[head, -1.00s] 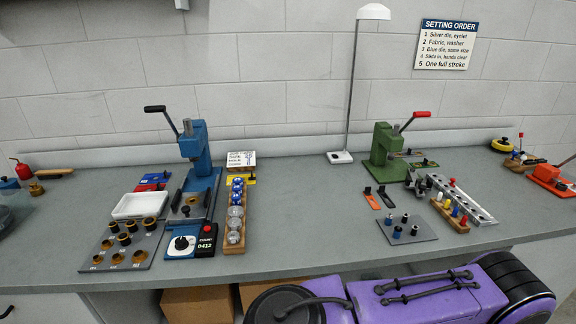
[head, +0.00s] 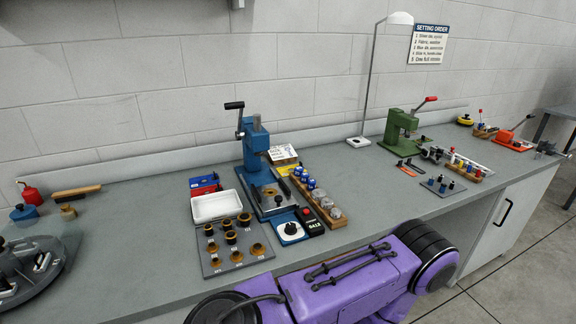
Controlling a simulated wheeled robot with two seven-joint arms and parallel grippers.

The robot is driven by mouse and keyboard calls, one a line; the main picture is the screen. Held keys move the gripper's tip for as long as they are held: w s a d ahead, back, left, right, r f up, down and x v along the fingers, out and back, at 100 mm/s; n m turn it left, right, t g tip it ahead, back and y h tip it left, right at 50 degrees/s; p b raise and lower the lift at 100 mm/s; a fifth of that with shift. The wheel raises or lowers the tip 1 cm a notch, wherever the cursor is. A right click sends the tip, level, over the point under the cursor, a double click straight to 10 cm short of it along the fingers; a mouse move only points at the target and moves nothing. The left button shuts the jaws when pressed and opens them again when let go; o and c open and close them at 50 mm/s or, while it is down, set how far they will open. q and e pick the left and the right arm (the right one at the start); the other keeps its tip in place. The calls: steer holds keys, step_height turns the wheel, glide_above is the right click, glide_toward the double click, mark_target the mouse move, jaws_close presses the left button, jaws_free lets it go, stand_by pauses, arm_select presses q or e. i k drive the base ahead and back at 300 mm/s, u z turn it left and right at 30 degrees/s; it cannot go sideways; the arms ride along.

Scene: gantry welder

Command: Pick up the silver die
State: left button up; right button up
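I cannot single out a silver die at this size. A grey plate (head: 451,193) in front of the green press holds several small blue and grey pieces. Another grey plate (head: 213,268) in front of the white tray holds several brass-and-black round pieces. A round dark turntable (head: 40,285) at the far left, cut off by the edge, carries small dark and metallic pieces. Neither of my grippers shows in the head view.
A blue press (head: 254,150) stands mid-bench beside a white tray (head: 217,206) and a wooden rack (head: 334,216) of blue and clear jars. A green press (head: 398,130) and lamp (head: 358,141) stand farther right. Bare bench (head: 130,215) lies left of the tray.

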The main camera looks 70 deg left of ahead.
mark_target(318, 194)
steer(key=z, duration=0.05)
steer(key=k, duration=0.1)
steer(key=u, duration=1.3)
